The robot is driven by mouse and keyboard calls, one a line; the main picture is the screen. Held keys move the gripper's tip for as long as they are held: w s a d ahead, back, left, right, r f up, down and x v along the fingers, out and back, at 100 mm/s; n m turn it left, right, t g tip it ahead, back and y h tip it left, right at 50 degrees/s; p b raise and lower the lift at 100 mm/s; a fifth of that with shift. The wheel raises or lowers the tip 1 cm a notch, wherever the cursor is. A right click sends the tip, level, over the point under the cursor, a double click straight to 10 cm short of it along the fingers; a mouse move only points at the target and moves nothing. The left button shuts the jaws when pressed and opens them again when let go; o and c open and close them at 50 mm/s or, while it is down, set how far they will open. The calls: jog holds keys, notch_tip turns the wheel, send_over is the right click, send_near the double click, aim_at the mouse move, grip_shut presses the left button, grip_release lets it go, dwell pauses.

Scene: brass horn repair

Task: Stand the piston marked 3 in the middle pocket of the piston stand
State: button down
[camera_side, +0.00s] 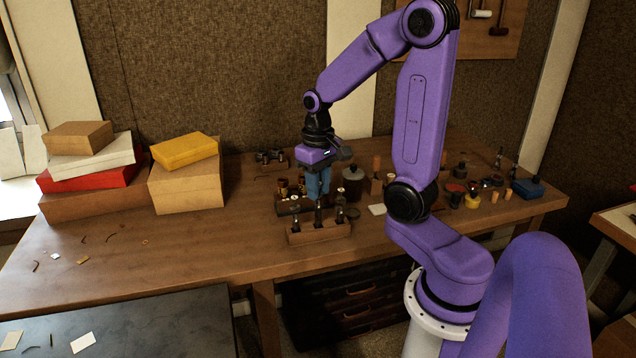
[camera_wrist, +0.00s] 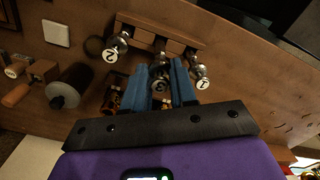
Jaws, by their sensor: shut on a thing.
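The piston stand (camera_side: 322,236) is a wooden block near the table's front; it also shows in the wrist view (camera_wrist: 142,28). My gripper (camera_side: 318,198) points down over its middle, with blue fingers (camera_wrist: 160,85) shut on the piston marked 3 (camera_wrist: 160,87). The held piston (camera_side: 318,213) is upright, its lower end at the middle pocket; I cannot tell whether it rests on the pocket's floor. The piston marked 2 (camera_wrist: 112,54) and the piston marked 1 (camera_wrist: 202,83) stand in the two end pockets, on either side of my fingers.
A dark holder with brass parts (camera_side: 284,188) is close behind the stand. A grey canister (camera_side: 353,183) and a wooden-handled tool (camera_side: 376,175) stand behind right. A white card (camera_side: 377,209) lies to the right. Stacked boxes (camera_side: 187,175) are at left; the table between is mostly clear.

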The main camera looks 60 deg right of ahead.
jog(key=shift+f, duration=1.35)
jog(key=c, duration=0.5)
grip_release()
jog(key=shift+r, duration=3.45)
jog(key=s+a+f+n, duration=0.1)
jog(key=s+a+n, duration=0.4)
jog(key=a+n, duration=0.5)
jog(key=s+a+f+n, duration=0.1)
jog(key=s+a+n, duration=0.4)
jog(key=s, duration=0.7)
jog(key=shift+a+n, duration=0.3)
jog(key=shift+a, duration=0.9)
